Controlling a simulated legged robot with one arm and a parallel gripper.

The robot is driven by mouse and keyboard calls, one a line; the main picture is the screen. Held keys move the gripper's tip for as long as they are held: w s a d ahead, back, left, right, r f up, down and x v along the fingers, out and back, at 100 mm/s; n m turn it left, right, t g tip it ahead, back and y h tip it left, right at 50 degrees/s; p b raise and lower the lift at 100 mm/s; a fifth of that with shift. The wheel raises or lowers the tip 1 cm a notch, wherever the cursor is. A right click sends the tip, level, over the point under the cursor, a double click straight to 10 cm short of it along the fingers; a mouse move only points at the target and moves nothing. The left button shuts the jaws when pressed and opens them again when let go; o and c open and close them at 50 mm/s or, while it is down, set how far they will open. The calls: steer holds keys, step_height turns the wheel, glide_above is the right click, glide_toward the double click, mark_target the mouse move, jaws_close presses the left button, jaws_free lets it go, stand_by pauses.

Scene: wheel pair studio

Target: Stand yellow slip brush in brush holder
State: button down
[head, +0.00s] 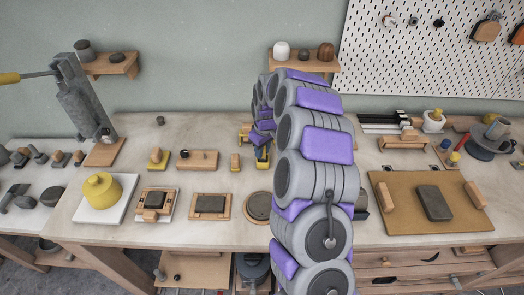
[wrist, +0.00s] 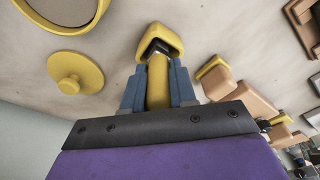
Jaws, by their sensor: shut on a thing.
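My gripper (wrist: 159,88) has its blue-grey fingers shut on the yellow slip brush (wrist: 158,82). Its yellow shaft lies between the fingers, with a dark band and a wider yellow end beyond the fingertips. In the head view my gripper (head: 262,155) is partly hidden by my arm, above the middle of the bench, with yellow and blue showing there. I cannot tell for sure which thing is the brush holder.
A yellow lidded pot (head: 101,190) sits on a white board at the left. A brown board (head: 410,218) with wooden blocks lies at the right. The wrist view shows a yellow knobbed disc (wrist: 77,78) and small wooden blocks (wrist: 228,88). My arm hides the bench's middle.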

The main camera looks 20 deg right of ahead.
steer(key=c, duration=0.9)
jaws_free()
steer(key=shift+r, duration=0.1)
